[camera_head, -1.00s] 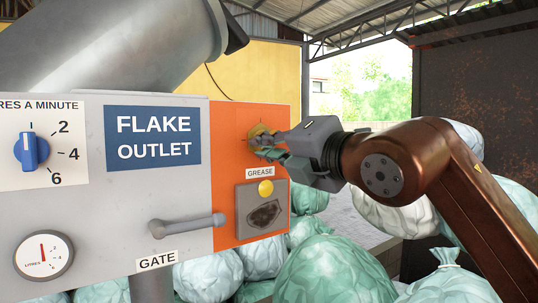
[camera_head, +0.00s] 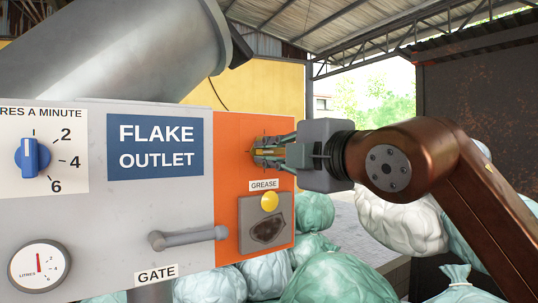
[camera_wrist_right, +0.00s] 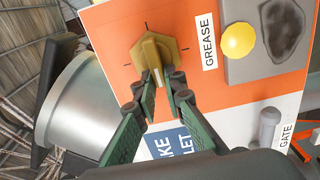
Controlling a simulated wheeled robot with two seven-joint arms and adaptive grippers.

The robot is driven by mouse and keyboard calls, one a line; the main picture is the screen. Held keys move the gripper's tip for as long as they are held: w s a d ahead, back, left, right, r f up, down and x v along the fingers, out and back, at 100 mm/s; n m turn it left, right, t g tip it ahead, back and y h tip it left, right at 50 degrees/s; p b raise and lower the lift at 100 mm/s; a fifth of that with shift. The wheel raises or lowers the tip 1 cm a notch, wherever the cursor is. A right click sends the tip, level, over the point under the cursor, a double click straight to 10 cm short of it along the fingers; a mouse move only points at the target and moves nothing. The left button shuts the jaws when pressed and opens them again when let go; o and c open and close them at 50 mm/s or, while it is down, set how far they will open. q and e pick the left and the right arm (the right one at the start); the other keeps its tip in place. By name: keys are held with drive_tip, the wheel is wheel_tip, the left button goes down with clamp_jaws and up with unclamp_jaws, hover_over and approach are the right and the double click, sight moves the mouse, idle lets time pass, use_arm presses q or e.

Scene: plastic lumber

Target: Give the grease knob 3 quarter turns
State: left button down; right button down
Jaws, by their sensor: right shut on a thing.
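The grease knob (camera_head: 266,151) is a yellow-brass knob on the orange panel, above the GREASE label (camera_head: 264,184). In the right wrist view the knob (camera_wrist_right: 152,54) shows a raised grip bar on a wider base, with dark tick marks around it. My right gripper (camera_head: 262,153) reaches in from the right and is shut on the knob, its fingers on either side of the grip bar. In the right wrist view my right gripper's green-grey fingertips (camera_wrist_right: 161,80) are at the near end of the bar. The fingers partly hide the knob in the head view. My left gripper is not in view.
Below the knob are a yellow button (camera_head: 270,201) and a dark-stained grey plate (camera_head: 280,231). The gate handle (camera_head: 188,237) sticks out at lower left of them. A blue dial (camera_head: 33,157) and a gauge (camera_head: 39,268) are farther left. Filled bags (camera_head: 340,278) lie below.

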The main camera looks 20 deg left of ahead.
drive_tip(key=shift+a+f, duration=0.1)
drive_tip(key=shift+f, duration=0.05)
drive_tip(key=c, duration=2)
unclamp_jaws()
drive_tip(key=v, duration=1.2)
